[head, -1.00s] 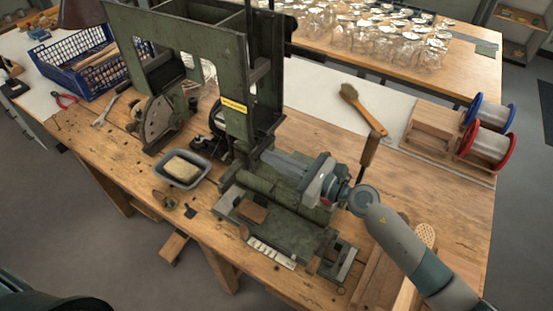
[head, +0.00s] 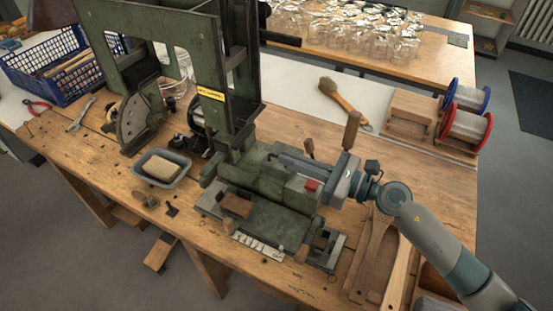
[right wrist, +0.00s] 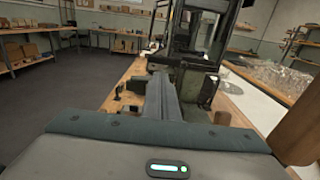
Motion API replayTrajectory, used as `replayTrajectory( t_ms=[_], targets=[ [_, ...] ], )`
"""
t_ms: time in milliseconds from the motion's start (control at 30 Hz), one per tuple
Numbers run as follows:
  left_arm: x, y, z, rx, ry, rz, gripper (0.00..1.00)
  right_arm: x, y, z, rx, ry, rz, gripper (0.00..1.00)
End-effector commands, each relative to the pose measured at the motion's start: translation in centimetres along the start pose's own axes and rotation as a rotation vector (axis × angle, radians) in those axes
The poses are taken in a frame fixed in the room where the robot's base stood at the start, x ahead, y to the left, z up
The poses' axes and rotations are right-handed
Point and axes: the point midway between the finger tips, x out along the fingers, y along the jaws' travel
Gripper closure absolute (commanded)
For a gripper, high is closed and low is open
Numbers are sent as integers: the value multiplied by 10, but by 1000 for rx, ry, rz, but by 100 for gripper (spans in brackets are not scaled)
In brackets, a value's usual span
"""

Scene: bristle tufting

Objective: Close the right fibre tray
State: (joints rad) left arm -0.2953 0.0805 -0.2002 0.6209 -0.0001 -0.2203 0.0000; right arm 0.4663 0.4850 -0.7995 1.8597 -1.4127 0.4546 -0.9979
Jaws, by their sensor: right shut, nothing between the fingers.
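The green tufting machine (head: 232,60) stands on the wooden bench. Low green housings (head: 262,180) with a red part (head: 312,185) sit at its right side. I cannot tell which part is the right fibre tray or how far open it is. My right gripper (head: 284,160) reaches in from the right above these housings, its fingers shut, empty and pointing left toward the machine. In the right wrist view the closed fingers (right wrist: 160,92) point at the machine frame (right wrist: 197,70). Contact cannot be made out. My left gripper is out of view.
A grey tub (head: 162,168) with a pale block stands left of the machine. A brush (head: 343,100) lies behind my right arm. Red and blue spools (head: 466,130) sit at the right. Wooden pieces (head: 372,255) lie below my right forearm. Glass jars (head: 345,32) fill the back bench.

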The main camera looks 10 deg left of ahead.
Motion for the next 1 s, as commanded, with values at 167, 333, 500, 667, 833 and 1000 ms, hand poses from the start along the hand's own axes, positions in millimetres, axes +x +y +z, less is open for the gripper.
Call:
replayTrajectory(
  t_ms=[167,333,500,667,833,1000],
  targets=[
    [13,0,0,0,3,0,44,-26,0,-3,-1,1,-1,100],
    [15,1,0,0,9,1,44,-36,0,-1,-1,0,-1,100],
    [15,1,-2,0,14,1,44,-37,0,0,0,0,0,100],
    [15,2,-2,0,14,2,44,-37,0,0,0,0,0,100],
    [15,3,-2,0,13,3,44,-37,0,0,0,0,0,100],
    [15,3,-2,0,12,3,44,-37,0,0,0,0,0,100]
  ],
)
